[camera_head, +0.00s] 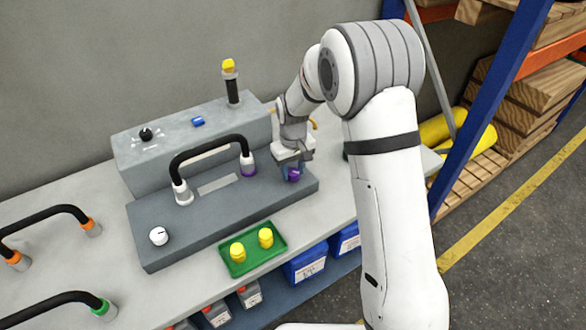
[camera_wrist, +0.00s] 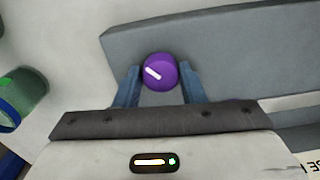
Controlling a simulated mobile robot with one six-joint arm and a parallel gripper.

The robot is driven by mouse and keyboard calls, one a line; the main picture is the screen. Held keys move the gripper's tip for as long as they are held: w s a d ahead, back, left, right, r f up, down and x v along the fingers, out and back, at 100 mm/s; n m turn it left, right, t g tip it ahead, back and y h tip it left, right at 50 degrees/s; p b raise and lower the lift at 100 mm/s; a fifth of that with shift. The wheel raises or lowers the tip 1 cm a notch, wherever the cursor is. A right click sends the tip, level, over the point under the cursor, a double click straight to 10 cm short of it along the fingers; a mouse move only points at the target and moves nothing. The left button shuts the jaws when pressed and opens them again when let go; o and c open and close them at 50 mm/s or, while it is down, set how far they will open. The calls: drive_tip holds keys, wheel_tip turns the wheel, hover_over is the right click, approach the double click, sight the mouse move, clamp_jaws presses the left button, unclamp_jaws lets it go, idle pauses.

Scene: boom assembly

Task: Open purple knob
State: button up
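The purple knob (camera_wrist: 160,71) is round with a white line on its top that runs diagonally. It sits near one end of the grey panel (camera_wrist: 220,38). In the wrist view my gripper (camera_wrist: 159,75) has one blue finger on each side of the knob. The fingers are spread and the knob lies between their tips; I cannot tell whether they touch it. In the head view the knob (camera_head: 293,174) shows under my gripper (camera_head: 291,168) at the right end of the panel (camera_head: 205,232), partly hidden by the fingers.
A black hose (camera_head: 210,142) arches over the panel between a white and a purple fitting. A white knob (camera_head: 158,236) is at the panel's left. A green tray (camera_head: 234,268) with yellow pieces lies in front. A grey box (camera_head: 175,150) stands behind; shelving (camera_head: 490,105) is at right.

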drive_tip(key=c, duration=0.5)
drive_tip(key=n+b, duration=0.2)
drive_tip(key=n, duration=0.1)
drive_tip(key=shift+f+n, duration=0.1)
drive_tip(key=shift+n, duration=0.3)
drive_tip(key=shift+n+b, duration=0.65)
drive_tip(key=shift+n, duration=1.35)
drive_tip(key=shift+a, duration=0.1)
drive_tip(key=o, duration=1)
